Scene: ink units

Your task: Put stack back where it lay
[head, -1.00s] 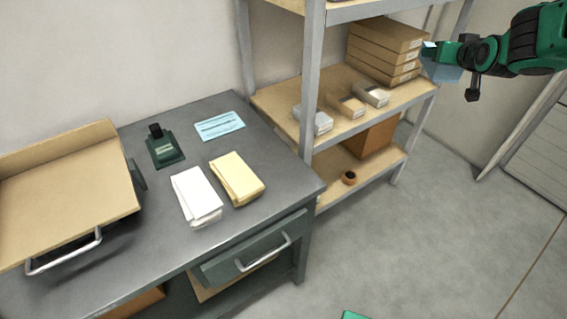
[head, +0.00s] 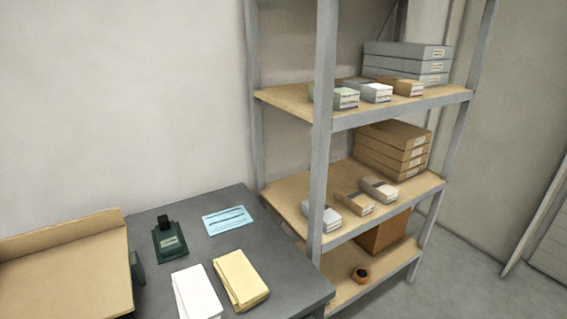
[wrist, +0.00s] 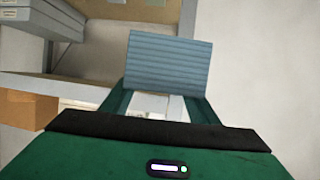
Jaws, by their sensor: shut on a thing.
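My gripper (wrist: 165,92) shows in the wrist view, its two green fingers shut on a blue-grey stack (wrist: 169,58) with fine ridged lines like layered sheets. The stack sits squarely beyond the fingers, held up in front of shelving. My gripper and this stack are out of the head view. In the head view, a white stack (head: 197,292) and a yellow stack (head: 240,280) lie side by side on the grey desk (head: 207,252). A light blue printed sheet (head: 228,219) lies flat behind them.
A dark green stamp-like device (head: 169,240) and a tan tray (head: 65,265) are on the desk. The metal shelving unit (head: 322,150) on the right holds brown boxes (head: 394,150), grey boxes (head: 405,62) and small packets. A brown ring-shaped roll (head: 361,274) sits on its low shelf.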

